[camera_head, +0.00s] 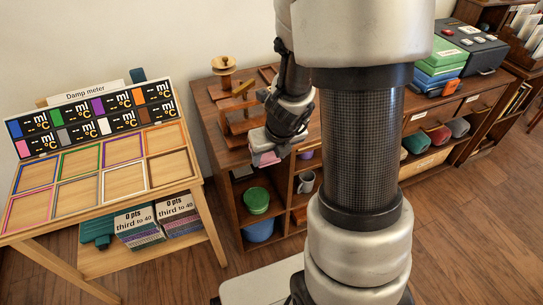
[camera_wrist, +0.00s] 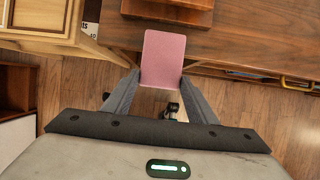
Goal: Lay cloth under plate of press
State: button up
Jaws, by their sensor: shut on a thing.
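A pink cloth (camera_wrist: 163,55) is held flat between the fingers of my gripper (camera_wrist: 161,80) in the wrist view. Its far edge reaches the front edge of a reddish-brown board (camera_wrist: 172,12), which looks like part of the press; whether they touch I cannot tell. In the head view the cloth (camera_head: 266,159) hangs at my gripper (camera_head: 262,146), just in front of the wooden shelf unit. The wooden press (camera_head: 236,106), with a round knob on top, stands on that unit, left of my gripper. My arm hides part of its right side.
The shelf unit (camera_head: 212,130) holds a green bowl (camera_head: 256,200), a blue container (camera_head: 259,229) and a mug (camera_head: 306,182). A sorting stand with coloured frames (camera_head: 120,181) is at left. Green and blue boxes (camera_head: 438,64) lie on the cabinet at right. Wooden floor lies in front.

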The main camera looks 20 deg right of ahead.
jog(key=shift+w+f, duration=0.25)
jog(key=shift+f, duration=0.05)
jog(key=shift+w+a+r+p, duration=0.1)
jog(key=shift+w+p, duration=1.25)
jog(key=shift+w, duration=0.95)
jog(key=shift+w+a+p, duration=0.1)
jog(key=shift+w+p, duration=1.2)
jog(key=shift+w, duration=0.95)
jog(key=shift+f, duration=0.35)
jog(key=o, duration=1.2)
